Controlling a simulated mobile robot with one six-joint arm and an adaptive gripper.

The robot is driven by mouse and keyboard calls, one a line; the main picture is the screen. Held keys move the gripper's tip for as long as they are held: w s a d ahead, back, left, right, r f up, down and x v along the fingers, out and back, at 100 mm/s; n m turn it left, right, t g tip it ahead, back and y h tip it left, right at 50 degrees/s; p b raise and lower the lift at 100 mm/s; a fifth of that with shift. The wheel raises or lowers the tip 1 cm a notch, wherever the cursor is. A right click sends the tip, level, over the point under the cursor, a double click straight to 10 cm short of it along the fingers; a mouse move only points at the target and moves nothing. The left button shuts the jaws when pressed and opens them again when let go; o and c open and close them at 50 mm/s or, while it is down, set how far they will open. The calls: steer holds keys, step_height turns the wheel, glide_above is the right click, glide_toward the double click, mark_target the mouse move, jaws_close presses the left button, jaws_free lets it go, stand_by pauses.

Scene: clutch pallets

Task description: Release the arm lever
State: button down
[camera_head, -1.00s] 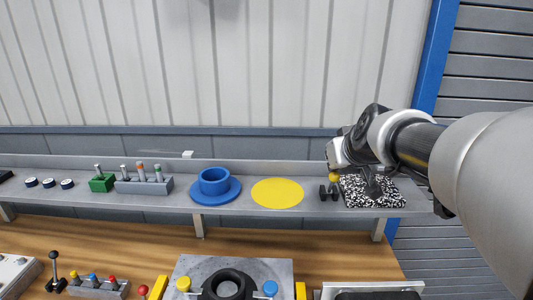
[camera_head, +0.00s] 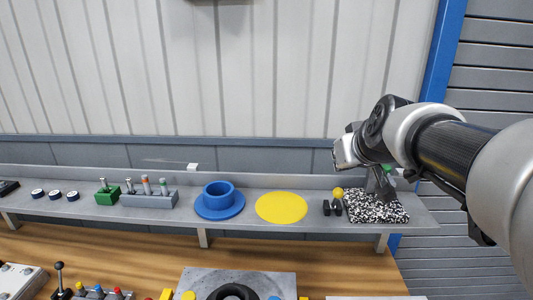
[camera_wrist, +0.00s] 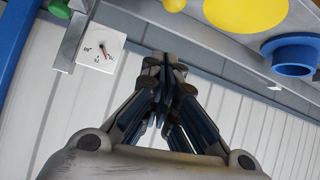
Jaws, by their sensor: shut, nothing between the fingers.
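A grey bar lever with a green knob (camera_head: 388,169) stands on the black-and-white speckled plate (camera_head: 376,207) at the right of the shelf. In the wrist view the green knob (camera_wrist: 60,8) and grey bar (camera_wrist: 76,38) are at the upper left, beside a white dial (camera_wrist: 100,48) with a red needle. A small black lever with a yellow knob (camera_head: 338,192) stands left of the plate. I cannot tell which is the arm lever. My gripper (camera_wrist: 164,62) is shut and empty, apart from both levers. Its fingertips are hard to make out in the head view.
The shelf (camera_head: 200,206) also carries a yellow disc (camera_head: 281,207), a blue cup on a flange (camera_head: 219,199), a green block (camera_head: 107,196) and a grey block with several pegs (camera_head: 150,199). A wooden bench with levers lies below. A wall stands close behind.

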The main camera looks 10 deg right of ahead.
steer(key=v, duration=0.4)
steer(key=shift+s+f, duration=0.15)
steer(key=s+a+f+g, duration=0.3)
steer(key=s+a+f, duration=0.2)
steer(key=s+f, duration=0.3)
steer(key=s+a+f+g+y, duration=0.1)
steer(key=s+a+f+g, duration=0.2)
steer(key=s+f, duration=0.6)
steer(key=s+a, duration=0.2)
steer(key=s, duration=0.5)
steer(key=shift+s, duration=0.4)
